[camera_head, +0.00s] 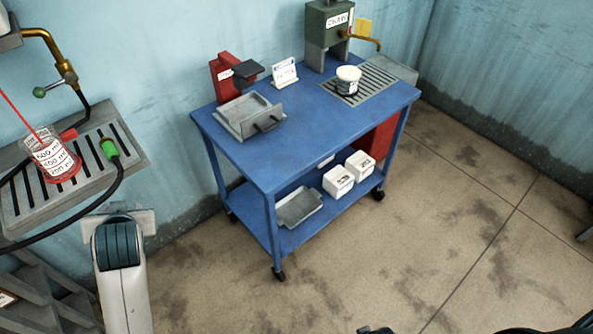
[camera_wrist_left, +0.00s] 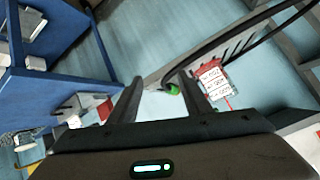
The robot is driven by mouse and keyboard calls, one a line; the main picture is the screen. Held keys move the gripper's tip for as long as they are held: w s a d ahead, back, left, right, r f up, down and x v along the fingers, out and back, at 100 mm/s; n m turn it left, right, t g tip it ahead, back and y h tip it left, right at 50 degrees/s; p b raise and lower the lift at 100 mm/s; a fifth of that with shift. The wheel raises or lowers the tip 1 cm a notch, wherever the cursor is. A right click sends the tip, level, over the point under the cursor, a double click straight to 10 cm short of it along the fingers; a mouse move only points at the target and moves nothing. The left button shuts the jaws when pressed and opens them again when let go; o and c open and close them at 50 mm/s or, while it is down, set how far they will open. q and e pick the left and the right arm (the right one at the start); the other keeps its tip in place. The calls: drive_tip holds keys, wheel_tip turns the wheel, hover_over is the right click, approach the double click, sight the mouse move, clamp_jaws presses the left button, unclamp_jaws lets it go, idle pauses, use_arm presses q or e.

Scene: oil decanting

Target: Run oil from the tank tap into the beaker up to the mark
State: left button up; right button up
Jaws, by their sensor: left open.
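The beaker (camera_head: 52,160), clear with 500, 400 and 200 ml labels and red at its base, stands on a slotted grey drip tray (camera_head: 130,158) at the left. Whether it holds oil is unclear. A brass tap (camera_head: 66,72) with a green-knobbed lever (camera_head: 39,92) hangs above, from a grey tank (camera_head: 6,38) mostly cut off by the frame. A thin red line runs down to the beaker. My left gripper (camera_head: 120,212) is in front of the tray, right of the beaker and apart from it. In the wrist view, the left gripper (camera_wrist_left: 162,82) is open and empty; the beaker (camera_wrist_left: 212,82) shows beyond its fingers.
A black hose (camera_head: 95,190) with a green end (camera_head: 110,149) crosses the tray; a red fitting (camera_head: 69,134) lies near the beaker. A blue cart (camera_head: 300,150) bears a second tank (camera_head: 328,25), a white tub (camera_head: 348,80) and a red stand (camera_head: 222,72). The floor (camera_head: 430,220) right of the cart is clear.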

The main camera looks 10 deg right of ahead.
use_arm(q)
drive_tip(key=w+a+r+n+y, duration=0.2)
drive_tip(key=w+a+r+y, duration=0.1)
drive_tip(key=r, duration=0.9)
drive_tip(key=w+a+r+n+t+y, duration=0.1)
drive_tip(key=w+r, duration=0.4)
drive_tip(key=r, duration=0.8)
drive_tip(key=w+a+r+n+t+y, duration=0.1)
drive_tip(key=w+a+r+n+y, duration=0.2)
drive_tip(key=r, duration=1)
drive_tip(key=shift+w+a+n+y, duration=0.45)
drive_tip(key=shift+a+y, duration=0.35)
drive_tip(key=shift+a, duration=0.1)
use_arm(e)
drive_tip(key=s+d+f+g, duration=0.1)
drive_tip(key=s+d+f, duration=0.2)
drive_tip(key=s+f, duration=1.6)
drive_tip(key=shift+d+f, duration=0.2)
drive_tip(key=shift+f, duration=0.25)
use_arm(q)
drive_tip(key=shift+r, duration=0.15)
use_arm(e)
drive_tip(key=shift+w+a, duration=0.1)
